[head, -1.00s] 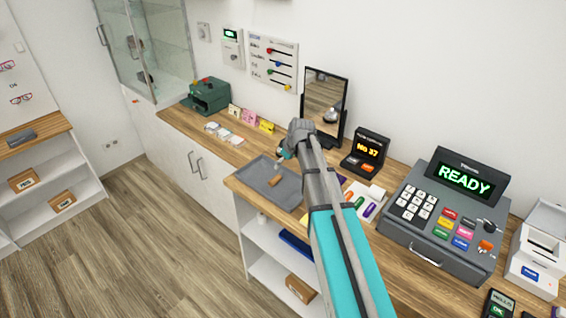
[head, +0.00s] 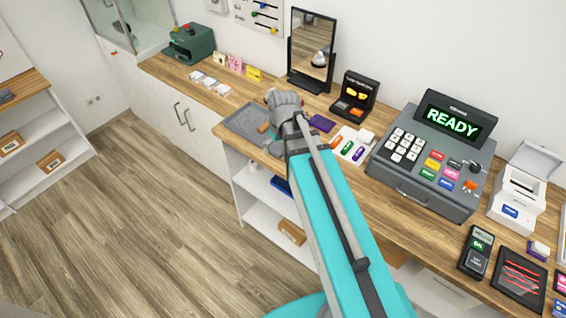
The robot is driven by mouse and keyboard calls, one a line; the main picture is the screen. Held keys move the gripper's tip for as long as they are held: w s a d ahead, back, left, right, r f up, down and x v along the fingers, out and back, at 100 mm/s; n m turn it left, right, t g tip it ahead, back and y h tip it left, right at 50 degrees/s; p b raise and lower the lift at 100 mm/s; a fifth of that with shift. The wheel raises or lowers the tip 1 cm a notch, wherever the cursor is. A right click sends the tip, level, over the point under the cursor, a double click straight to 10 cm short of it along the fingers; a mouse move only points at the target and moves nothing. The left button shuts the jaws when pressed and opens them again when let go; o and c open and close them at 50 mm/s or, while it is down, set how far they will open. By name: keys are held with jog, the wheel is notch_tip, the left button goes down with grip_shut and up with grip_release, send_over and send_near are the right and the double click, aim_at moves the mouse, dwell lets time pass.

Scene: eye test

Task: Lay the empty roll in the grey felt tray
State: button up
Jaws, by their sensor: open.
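The grey felt tray (head: 239,125) lies on the wooden counter, left of my gripper. A small brown piece (head: 263,127) lies in its right part, close to my arm. It may be the empty roll, but it is too small and partly covered to be sure. My gripper (head: 283,101) is open, over or just beyond the tray's right side. I see it mostly from behind, so its fingertips and anything between them are hidden. I cannot tell whether it touches the counter.
The counter (head: 205,100) is partly bare left of the tray.

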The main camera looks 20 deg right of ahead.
jog(key=s+m+g+h, duration=0.1)
jog(key=s+m, duration=0.1)
jog(key=s, duration=0.5)
jog(key=shift+s+a, duration=0.15)
jog(key=shift+s, duration=0.05)
